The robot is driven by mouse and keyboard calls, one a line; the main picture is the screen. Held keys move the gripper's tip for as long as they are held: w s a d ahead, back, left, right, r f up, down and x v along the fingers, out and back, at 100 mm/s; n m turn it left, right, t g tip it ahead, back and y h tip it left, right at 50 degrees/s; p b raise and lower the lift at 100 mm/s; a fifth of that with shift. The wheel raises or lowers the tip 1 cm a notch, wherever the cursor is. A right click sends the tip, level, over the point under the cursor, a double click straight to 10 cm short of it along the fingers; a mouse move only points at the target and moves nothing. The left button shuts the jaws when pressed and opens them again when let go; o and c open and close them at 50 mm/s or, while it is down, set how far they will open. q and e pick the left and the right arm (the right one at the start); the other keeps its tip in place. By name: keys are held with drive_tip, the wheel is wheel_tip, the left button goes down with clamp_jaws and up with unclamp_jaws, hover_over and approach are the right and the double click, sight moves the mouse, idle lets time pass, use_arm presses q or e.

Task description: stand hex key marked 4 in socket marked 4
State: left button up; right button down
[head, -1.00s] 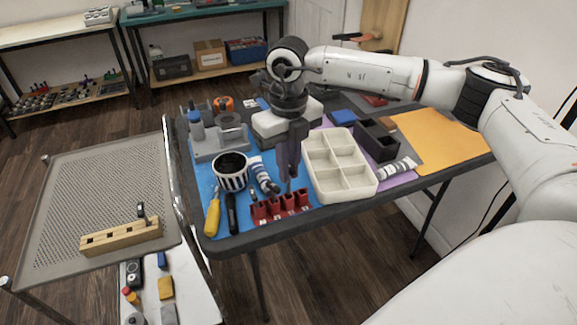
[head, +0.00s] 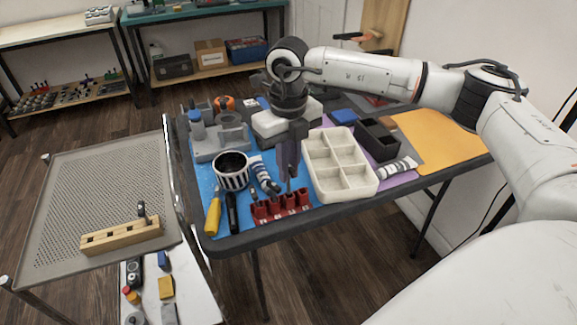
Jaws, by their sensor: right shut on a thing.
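My right gripper (head: 289,178) points straight down over the red block with several sockets (head: 282,208) at the table's front edge. It is shut on a thin dark piece that looks like a hex key, mostly hidden by the fingers, with its lower end at or just above the red block. I cannot tell whether it is inside a socket. Small pale marks show on the block's front but are too small to read. Another small key-like piece stands at the block's left end. My left gripper is not in view.
A cream compartment tray (head: 318,184) stands close right of the gripper. A striped cup (head: 232,172), a yellow screwdriver (head: 213,213) and a black-handled tool (head: 232,212) are left. A wooden block (head: 120,237) sits on the perforated cart tray (head: 95,190).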

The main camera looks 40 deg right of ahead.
sight(289, 193)
drive_tip(key=shift+f, duration=0.1)
drive_tip(key=shift+f+b, duration=0.45)
drive_tip(key=shift+f, duration=0.1)
drive_tip(key=shift+f, duration=0.15)
idle(0.4)
drive_tip(key=shift+f+b, duration=0.6)
drive_tip(key=shift+f, duration=0.15)
drive_tip(key=shift+f, duration=0.35)
idle(0.4)
drive_tip(key=c, duration=1.6)
unclamp_jaws()
drive_tip(key=shift+r, duration=0.1)
